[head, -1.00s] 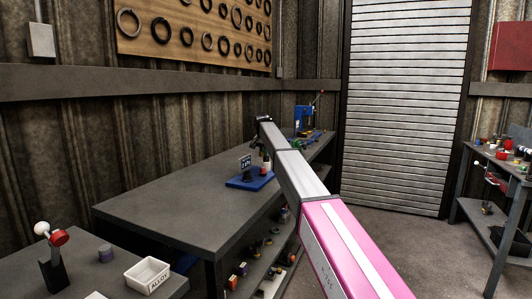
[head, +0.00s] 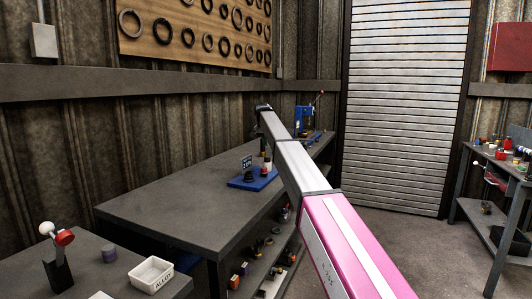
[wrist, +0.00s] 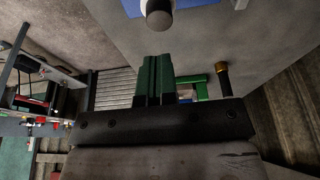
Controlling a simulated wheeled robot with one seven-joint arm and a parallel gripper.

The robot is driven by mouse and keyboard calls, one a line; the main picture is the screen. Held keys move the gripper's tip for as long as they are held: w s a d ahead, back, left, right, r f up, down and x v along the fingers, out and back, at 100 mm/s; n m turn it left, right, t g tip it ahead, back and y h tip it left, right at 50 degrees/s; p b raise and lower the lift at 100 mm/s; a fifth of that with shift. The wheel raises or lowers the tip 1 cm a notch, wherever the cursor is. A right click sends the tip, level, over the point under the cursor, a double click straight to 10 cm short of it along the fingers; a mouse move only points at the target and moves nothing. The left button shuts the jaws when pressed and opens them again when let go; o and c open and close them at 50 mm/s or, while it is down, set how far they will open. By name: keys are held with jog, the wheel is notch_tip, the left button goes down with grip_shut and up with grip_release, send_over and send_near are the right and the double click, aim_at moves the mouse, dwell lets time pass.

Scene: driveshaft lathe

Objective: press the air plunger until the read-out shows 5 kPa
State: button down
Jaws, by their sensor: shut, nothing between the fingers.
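The blue base (head: 252,183) stands on the long grey bench in the head view. It carries a small dark read-out (head: 247,161), whose figures are too small to read surely, and a small upright red and white part (head: 267,169). In the wrist view, a round grey-topped post (wrist: 158,14) shows at the top edge, beside part of a blue plate (wrist: 188,3); I take it to be the plunger. My gripper (wrist: 152,62) is shut and empty, with its dark green fingers apart from the post in the picture. In the head view my arm hides the fingers.
The grey bench (head: 185,205) is mostly bare in front of the base. A blue machine (head: 305,120) stands at its far end. In the wrist view, a green frame (wrist: 197,88) and a brass-topped post (wrist: 222,75) show to the right of my fingers. A white ALLOY tray (head: 150,275) is at front left.

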jog(key=v, duration=0.6)
jog(key=shift+r, duration=0.4)
jog(key=shift+s, duration=0.1)
